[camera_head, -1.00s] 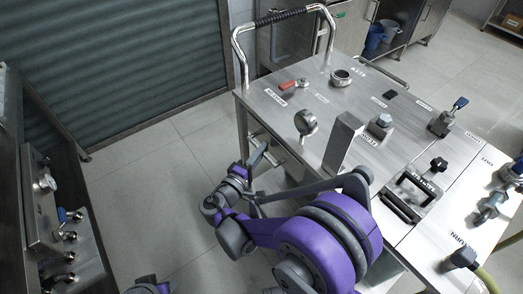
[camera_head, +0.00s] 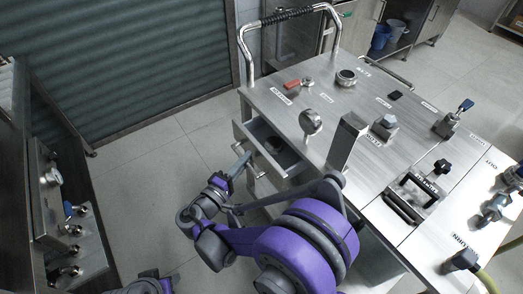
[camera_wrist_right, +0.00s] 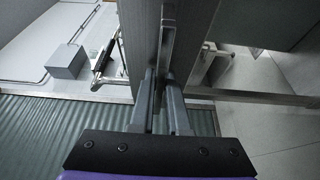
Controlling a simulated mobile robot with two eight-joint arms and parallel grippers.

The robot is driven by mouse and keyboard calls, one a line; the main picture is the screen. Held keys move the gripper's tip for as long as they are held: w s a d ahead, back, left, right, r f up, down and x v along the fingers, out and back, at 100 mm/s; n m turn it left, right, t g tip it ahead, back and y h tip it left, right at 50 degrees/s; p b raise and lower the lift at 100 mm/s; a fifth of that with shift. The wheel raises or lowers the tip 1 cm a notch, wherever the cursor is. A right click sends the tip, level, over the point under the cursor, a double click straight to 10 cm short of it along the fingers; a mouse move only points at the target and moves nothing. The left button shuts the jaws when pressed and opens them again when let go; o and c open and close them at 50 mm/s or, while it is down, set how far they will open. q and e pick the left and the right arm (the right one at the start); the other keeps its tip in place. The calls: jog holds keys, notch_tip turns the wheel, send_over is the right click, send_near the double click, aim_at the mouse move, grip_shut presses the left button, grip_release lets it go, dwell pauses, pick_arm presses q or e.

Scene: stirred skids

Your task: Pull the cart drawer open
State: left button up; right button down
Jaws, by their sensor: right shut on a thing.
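The metal cart (camera_head: 330,125) stands to the right in the head view, and its drawer (camera_head: 272,133) is partly pulled out on the left side. The drawer's inside shows, with a small dark round thing (camera_head: 274,145) in it. My right gripper (camera_head: 243,164) is at the drawer's front, shut on the drawer handle (camera_head: 240,148). In the right wrist view the gripper's fingers (camera_wrist_right: 160,100) are close together, and the grasped part is largely hidden between them.
A steel bench with valves (camera_head: 55,200) stands at left. Free floor (camera_head: 150,165) lies between bench and cart.

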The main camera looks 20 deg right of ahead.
pick_arm(q)
jog(key=shift+r, duration=0.15)
pick_arm(e)
jog(key=a, duration=0.1)
jog(key=s+a, duration=0.1)
jog(key=a, duration=0.2)
jog(key=shift+s+a, duration=0.1)
jog(key=shift+s, duration=0.15)
jog(key=c, duration=0.9)
grip_release()
